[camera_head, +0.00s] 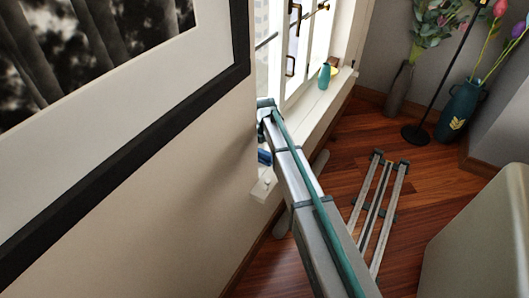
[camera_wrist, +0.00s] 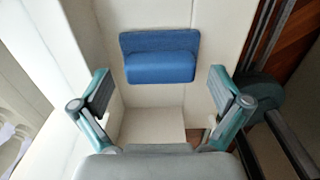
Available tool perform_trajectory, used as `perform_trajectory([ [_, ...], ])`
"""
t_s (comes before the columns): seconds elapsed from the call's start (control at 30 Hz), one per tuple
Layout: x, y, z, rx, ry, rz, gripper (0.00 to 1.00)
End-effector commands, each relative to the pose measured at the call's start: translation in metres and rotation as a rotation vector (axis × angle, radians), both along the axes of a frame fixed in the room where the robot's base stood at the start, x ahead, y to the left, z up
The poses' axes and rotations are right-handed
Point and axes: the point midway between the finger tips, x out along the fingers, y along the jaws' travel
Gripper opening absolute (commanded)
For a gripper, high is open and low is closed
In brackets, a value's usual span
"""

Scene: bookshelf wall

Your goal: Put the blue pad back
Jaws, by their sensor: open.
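The blue pad (camera_wrist: 160,58) lies on a pale, narrow ledge (camera_wrist: 153,98) in the wrist view, ahead of my gripper. It looks like a block with a taller back part and a lower front part. In the head view only a small blue piece (camera_head: 265,157) shows beside my arm, near the wall's edge; the rest is hidden. My gripper (camera_wrist: 161,92) is open and empty. Its two fingers stand wide apart, left and right of the pad's near side, and the pad lies beyond the fingertips. I see no contact.
A white window sill (camera_head: 318,108) runs along the open window, with a small teal vase (camera_head: 324,77) on it. A framed picture (camera_head: 120,130) hangs on the near wall at left. A grey vase (camera_head: 399,90), a blue vase (camera_head: 459,110) and a lamp base (camera_head: 414,135) stand on the wooden floor.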

Motion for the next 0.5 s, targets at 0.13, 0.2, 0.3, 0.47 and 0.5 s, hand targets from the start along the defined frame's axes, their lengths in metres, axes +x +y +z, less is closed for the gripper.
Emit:
perform_trajectory([
  [0.13,0.000,0.000,0.024,0.001,-0.003,0.000,0.99],
  [0.2,0.000,0.000,0.038,0.000,-0.004,0.000,0.99],
  [0.3,0.001,0.000,0.058,0.000,-0.004,0.000,0.99],
  [0.47,0.000,0.000,0.086,0.000,-0.001,0.000,0.99],
  [0.5,0.000,0.000,0.092,0.000,-0.001,0.000,0.99],
])
